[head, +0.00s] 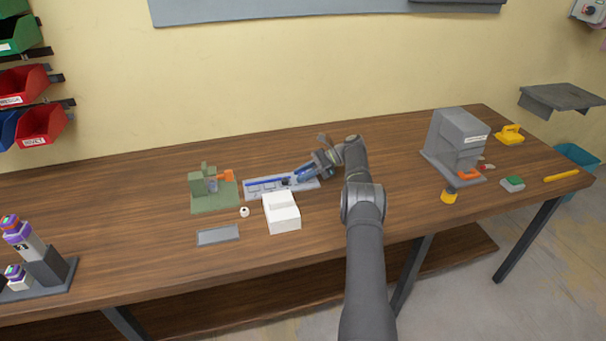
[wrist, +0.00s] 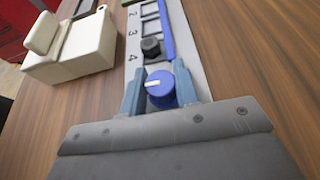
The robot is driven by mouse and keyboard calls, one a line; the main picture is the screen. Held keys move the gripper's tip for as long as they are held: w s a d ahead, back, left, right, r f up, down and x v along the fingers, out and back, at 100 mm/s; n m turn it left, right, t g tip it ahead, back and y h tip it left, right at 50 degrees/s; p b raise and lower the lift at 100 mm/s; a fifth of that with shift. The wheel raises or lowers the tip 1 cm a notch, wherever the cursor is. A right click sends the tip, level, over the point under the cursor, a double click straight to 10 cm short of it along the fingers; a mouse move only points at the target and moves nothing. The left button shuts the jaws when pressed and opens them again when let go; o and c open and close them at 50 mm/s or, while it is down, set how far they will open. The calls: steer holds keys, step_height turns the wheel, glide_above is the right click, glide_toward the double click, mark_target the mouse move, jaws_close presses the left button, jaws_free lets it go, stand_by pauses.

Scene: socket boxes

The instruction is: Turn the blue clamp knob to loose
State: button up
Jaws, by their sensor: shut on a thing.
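The blue clamp knob (wrist: 160,88) is a round blue knob with a white pointer line on top, at the near end of a grey rail. In the wrist view its white line points to the left. My gripper (wrist: 157,85) has its two blue-grey fingers around the knob, one on each side, shut on it. The rail (wrist: 188,45) carries the numbers 2, 3 and 4, a blue bar and a black hex piece (wrist: 151,46). In the head view my gripper (head: 293,180) is low over the right end of the rail (head: 254,195), and hides the knob.
A white box (head: 283,222) stands just in front of the rail. A green fixture (head: 214,202) with an orange handle and a small white ring (head: 244,212) are to the left. A grey machine (head: 452,140) stands at the right. The table between is clear.

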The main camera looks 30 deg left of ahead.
steer(key=shift+s, duration=0.1)
stand_by(0.5)
steer(key=o, duration=1)
step_height(320, 180, up, 5)
steer(key=shift+f, duration=0.15)
steer(key=d+r, duration=0.2)
steer(key=d, duration=0.2)
steer(key=d+r, duration=0.2)
steer(key=d, duration=0.1)
steer(key=w+d+r, duration=0.1)
steer(key=d+r, duration=0.1)
steer(key=d, duration=0.2)
steer(key=shift+d+r, duration=0.15)
steer(key=shift+d, duration=0.15)
